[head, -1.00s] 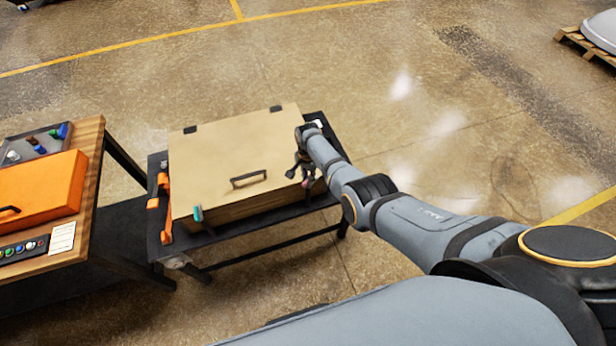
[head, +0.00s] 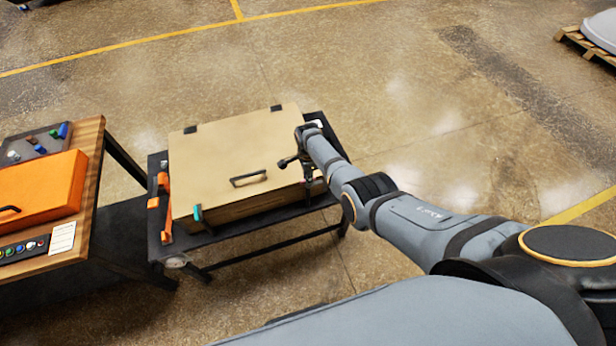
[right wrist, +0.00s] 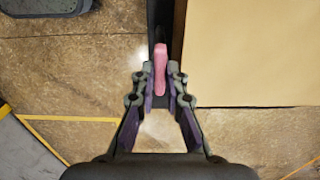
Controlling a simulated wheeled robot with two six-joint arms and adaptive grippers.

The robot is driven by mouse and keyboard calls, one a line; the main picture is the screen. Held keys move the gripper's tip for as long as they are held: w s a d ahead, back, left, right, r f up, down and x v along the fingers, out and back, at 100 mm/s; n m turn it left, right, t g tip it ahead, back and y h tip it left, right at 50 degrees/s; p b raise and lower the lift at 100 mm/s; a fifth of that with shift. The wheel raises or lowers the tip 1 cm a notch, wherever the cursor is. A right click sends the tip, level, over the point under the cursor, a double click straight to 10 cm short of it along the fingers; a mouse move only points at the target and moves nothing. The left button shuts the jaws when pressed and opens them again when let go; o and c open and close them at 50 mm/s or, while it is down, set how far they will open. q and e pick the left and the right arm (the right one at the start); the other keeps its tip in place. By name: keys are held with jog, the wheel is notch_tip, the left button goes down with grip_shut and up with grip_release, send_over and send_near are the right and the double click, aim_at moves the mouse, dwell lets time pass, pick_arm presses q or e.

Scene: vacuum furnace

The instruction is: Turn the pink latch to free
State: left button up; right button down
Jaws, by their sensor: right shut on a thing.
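The pink latch (right wrist: 160,62) shows in the right wrist view as a short rounded bar beside the edge of the tan box. It lies roughly parallel to that edge. My right gripper (right wrist: 160,88) is shut on its near end, with a fingertip on each side. In the head view my right gripper (head: 299,166) is at the right front corner of the tan box (head: 235,150); the latch is hidden there behind the gripper. A teal latch (head: 197,213) stands at the box's left front corner. My left gripper is not in view.
The box has a dark handle (head: 248,178) on its closed lid and sits on a dark cart (head: 155,200). Orange parts (head: 164,205) lie along the cart's left side. A wooden table (head: 92,150) with an orange case (head: 40,190) stands at the left.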

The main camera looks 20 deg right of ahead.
dwell(0.3)
jog(key=c, duration=1.4)
grip_release()
notch_tip(320, 180, up, 12)
jog(key=shift+r, duration=0.1)
